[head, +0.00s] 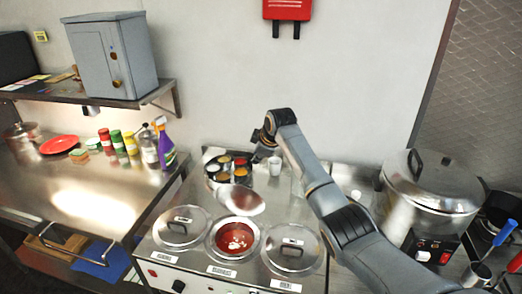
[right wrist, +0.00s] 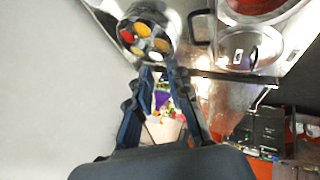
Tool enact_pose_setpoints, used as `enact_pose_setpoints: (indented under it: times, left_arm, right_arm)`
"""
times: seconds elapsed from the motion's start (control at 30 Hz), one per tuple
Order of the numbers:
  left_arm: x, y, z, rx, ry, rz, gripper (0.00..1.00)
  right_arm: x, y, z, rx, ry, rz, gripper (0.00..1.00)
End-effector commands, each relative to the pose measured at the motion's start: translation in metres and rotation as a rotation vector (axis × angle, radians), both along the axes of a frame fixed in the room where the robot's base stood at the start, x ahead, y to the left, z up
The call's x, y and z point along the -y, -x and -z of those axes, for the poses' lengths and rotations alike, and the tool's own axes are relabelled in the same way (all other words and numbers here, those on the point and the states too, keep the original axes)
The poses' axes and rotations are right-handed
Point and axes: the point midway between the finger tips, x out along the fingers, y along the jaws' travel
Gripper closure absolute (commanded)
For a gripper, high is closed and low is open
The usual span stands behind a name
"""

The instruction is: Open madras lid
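Three round wells sit in the steel counter in the head view. The left well has a silver lid (head: 182,227), and the right well has a silver lid (head: 291,250). The middle well (head: 235,237) is uncovered and shows red curry. A silver lid (head: 239,201) stands tilted at the back of the middle well. The well labels are too small to read, so I cannot tell which is madras. My right gripper (head: 262,148) is above and behind the tilted lid, apart from it. In the right wrist view its fingers (right wrist: 163,73) are apart and empty. My left gripper is out of view.
A round tray of spice bowls (head: 230,168) is behind the wells, just below my right gripper. A white cup (head: 275,166) stands beside it. A large steel pot (head: 430,195) stands at the right. Bottles and a red plate (head: 60,144) are on the left table.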

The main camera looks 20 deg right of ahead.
Motion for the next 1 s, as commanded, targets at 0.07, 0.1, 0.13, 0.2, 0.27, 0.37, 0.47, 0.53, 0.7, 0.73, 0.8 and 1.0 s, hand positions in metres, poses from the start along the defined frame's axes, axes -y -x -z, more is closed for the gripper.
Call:
enact_pose_setpoints:
  times: [0.07, 0.1, 0.13, 0.2, 0.27, 0.37, 0.47, 0.53, 0.7, 0.73, 0.8, 1.0]
  left_arm:
    - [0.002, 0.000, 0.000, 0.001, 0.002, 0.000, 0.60]
    - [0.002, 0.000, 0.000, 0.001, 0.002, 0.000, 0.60]
    - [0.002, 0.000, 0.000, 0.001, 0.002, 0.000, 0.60]
    - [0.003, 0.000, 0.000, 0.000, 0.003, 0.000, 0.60]
    - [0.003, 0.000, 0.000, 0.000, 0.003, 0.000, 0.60]
    - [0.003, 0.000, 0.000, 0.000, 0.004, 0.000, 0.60]
    - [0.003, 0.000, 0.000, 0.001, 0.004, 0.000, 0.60]
    - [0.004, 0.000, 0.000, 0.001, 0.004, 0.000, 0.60]
    - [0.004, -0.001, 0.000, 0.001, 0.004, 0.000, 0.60]
    - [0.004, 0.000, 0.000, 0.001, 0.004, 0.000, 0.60]
    - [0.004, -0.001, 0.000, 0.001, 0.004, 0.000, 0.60]
    - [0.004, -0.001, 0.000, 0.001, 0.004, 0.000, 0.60]
  right_arm:
    - [0.001, 0.004, -0.007, 0.003, 0.000, 0.001, 0.81]
    - [0.002, 0.007, -0.012, 0.005, 0.001, 0.001, 0.81]
    - [0.002, 0.009, -0.015, 0.005, 0.001, 0.001, 0.81]
    - [0.003, 0.017, -0.024, 0.005, 0.002, 0.001, 0.81]
    - [0.004, 0.023, -0.036, 0.006, 0.002, 0.000, 0.81]
    - [0.005, 0.036, -0.053, 0.006, 0.002, 0.000, 0.81]
    - [0.007, 0.047, -0.069, 0.006, 0.002, 0.001, 0.81]
    - [0.008, 0.054, -0.078, 0.004, 0.001, 0.001, 0.81]
    - [0.009, 0.064, -0.091, 0.002, 0.001, 0.001, 0.81]
    - [0.009, 0.065, -0.092, 0.002, 0.001, 0.001, 0.81]
    - [0.009, 0.066, -0.093, 0.001, 0.000, 0.001, 0.81]
    - [0.009, 0.066, -0.094, 0.000, -0.001, 0.001, 0.81]
